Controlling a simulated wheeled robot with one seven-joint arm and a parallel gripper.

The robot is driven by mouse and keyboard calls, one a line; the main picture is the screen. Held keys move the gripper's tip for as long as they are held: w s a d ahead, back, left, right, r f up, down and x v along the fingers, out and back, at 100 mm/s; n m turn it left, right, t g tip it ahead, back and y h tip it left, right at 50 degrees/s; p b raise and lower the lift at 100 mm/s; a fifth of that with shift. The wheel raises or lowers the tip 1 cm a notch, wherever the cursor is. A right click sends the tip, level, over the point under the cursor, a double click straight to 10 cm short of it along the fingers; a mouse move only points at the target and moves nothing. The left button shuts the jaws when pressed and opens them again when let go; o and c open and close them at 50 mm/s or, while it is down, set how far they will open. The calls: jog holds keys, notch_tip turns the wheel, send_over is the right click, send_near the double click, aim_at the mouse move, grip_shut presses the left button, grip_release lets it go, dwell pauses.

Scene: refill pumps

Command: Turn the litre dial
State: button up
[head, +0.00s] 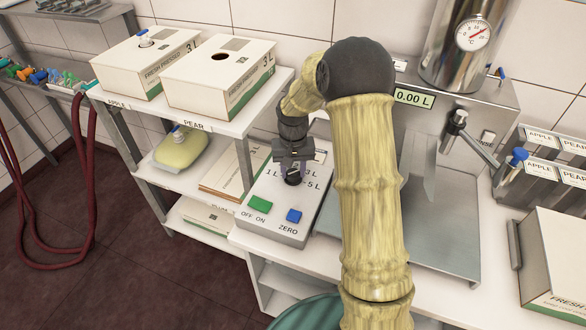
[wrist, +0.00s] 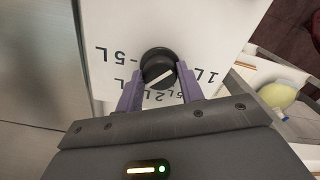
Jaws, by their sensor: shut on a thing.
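The litre dial is a round black knob (wrist: 158,66) with a white pointer line, on a pale control box (head: 272,212). In the wrist view the line lies slanted, and I cannot tell which mark it indicates. Litre marks, including 1 L and 5 L, are printed around it, upside down in the wrist view and partly hidden by the fingers. My gripper (wrist: 160,84) is shut on the dial, with a purple finger on each side. In the head view my gripper (head: 292,172) points down over the box and hides most of the dial.
A green OFF/ON button (head: 260,204) and a blue ZERO button (head: 294,216) sit on the box's front part. A display (head: 413,98) reads 0.00 L. A metal tap (head: 455,125) stands to the right.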

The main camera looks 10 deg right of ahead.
jog(key=n+p, duration=0.1)
jog(key=n, duration=0.2)
jog(key=shift+r, duration=0.15)
jog(key=n+p, duration=0.2)
jog(key=n, duration=0.2)
jog(key=n+p, duration=0.3)
jog(key=n, duration=0.4)
jog(key=shift+w, duration=0.1)
jog(key=n+p, duration=0.3)
jog(key=n, duration=0.3)
jog(key=shift+r+n+p, duration=0.1)
jog(key=shift+n+p, duration=0.25)
jog(key=shift+n, duration=0.05)
jog(key=n+p, duration=0.2)
jog(key=n, duration=0.3)
jog(key=shift+p, duration=0.35)
jog(key=shift+n, duration=0.3)
jog(key=o, duration=1)
jog(key=shift+f, duration=0.2)
jog(key=shift+r, duration=0.1)
